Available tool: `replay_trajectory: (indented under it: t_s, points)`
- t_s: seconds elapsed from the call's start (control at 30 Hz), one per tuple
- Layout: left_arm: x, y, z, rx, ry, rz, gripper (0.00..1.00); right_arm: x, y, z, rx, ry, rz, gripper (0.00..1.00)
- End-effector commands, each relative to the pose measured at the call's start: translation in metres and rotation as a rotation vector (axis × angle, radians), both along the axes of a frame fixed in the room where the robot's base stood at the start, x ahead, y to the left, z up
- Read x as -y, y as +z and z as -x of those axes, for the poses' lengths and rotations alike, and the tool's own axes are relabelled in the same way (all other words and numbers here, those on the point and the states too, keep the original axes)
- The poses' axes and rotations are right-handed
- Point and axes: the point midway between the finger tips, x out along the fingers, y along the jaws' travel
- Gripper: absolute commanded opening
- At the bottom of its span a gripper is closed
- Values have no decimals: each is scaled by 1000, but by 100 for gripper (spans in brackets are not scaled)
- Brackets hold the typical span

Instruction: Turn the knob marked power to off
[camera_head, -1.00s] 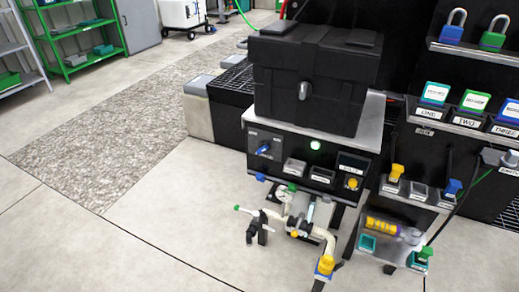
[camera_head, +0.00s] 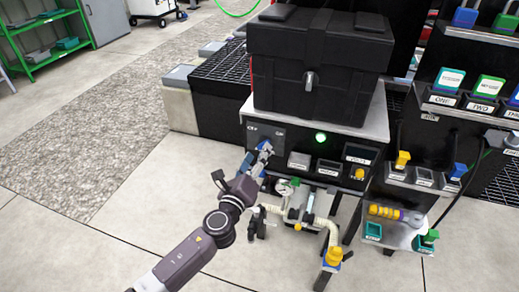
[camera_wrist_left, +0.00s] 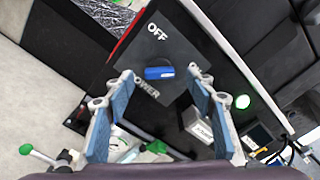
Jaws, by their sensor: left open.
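The blue power knob (camera_wrist_left: 159,73) sits on a dark plate marked OFF and POWER, with a partly covered ON label, in the left wrist view. Its bar points between the labels' sides, across the plate. My left gripper (camera_wrist_left: 163,92) is open, with one blue-padded finger on each side below the knob, apart from it. In the head view my left gripper (camera_head: 259,158) reaches the left end of the black panel and mostly covers the knob. My right gripper is not in view.
A lit green lamp (camera_head: 320,138) is right of the knob. A black case (camera_head: 315,65) stands above the panel. White pipes with a yellow-handled valve (camera_head: 333,256) stand below. Open floor lies to the left.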

Motion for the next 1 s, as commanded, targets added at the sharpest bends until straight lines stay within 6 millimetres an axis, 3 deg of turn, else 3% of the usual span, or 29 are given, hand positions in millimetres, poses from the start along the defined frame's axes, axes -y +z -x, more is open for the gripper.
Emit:
replay_trajectory:
  t_s: [0.23, 0.6, 1.0]
  points:
    - [8, -1, -27, -2, 1, 2, 51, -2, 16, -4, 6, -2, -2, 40]
    - [10, 0, -31, -3, 1, 3, 51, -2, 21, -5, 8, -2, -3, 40]
    - [9, -1, -31, -3, 2, 3, 9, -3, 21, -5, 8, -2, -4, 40]
